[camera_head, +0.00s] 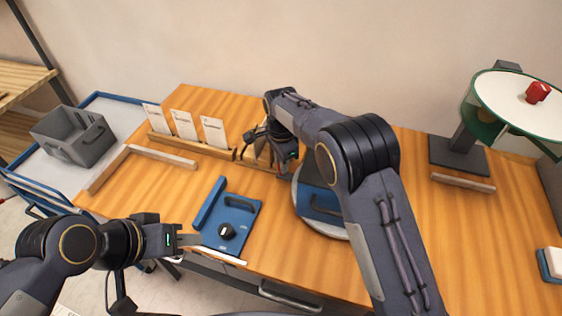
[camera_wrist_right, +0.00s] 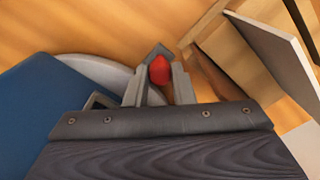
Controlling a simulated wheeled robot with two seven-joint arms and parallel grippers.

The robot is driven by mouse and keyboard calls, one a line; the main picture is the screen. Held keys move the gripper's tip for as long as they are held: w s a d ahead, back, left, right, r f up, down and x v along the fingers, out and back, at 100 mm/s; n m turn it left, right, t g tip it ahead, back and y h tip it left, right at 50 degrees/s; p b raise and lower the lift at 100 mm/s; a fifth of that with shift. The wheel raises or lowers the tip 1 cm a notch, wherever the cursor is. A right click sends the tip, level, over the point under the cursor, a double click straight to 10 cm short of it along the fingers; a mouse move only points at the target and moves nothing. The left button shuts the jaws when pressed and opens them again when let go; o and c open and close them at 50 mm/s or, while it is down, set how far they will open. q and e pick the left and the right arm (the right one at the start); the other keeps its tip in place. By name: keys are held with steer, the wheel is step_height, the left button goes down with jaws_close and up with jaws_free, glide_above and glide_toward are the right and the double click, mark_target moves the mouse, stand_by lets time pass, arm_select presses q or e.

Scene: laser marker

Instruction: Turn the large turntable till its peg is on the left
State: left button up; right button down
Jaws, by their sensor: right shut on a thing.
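The large turntable (camera_head: 300,205) is a pale grey disc with a blue block on it, partly hidden behind my right arm in the head view. Its grey rim also shows in the right wrist view (camera_wrist_right: 112,70). The red peg (camera_wrist_right: 159,70) stands on a grey lug at the rim. My right gripper (camera_wrist_right: 158,88) is shut on the peg, a finger on each side. In the head view my right gripper (camera_head: 281,168) is at the turntable's upper left edge. My left gripper (camera_head: 198,239) is beside the blue panel, away from the turntable; its finger gap is unclear.
A blue panel (camera_head: 240,215) with a black knob lies left of the turntable. A wooden rack (camera_head: 190,145) with white cards stands behind, close to my right gripper. A green-rimmed white disc (camera_head: 505,95) with a red knob stands at right. A grey bin (camera_head: 70,135) sits far left.

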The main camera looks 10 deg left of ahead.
steer(key=c, duration=1.2)
jaws_free()
steer(key=shift+c, duration=0.2)
step_height(320, 180, up, 8)
steer(key=shift+f+b, duration=0.1)
steer(key=shift+b, duration=0.5)
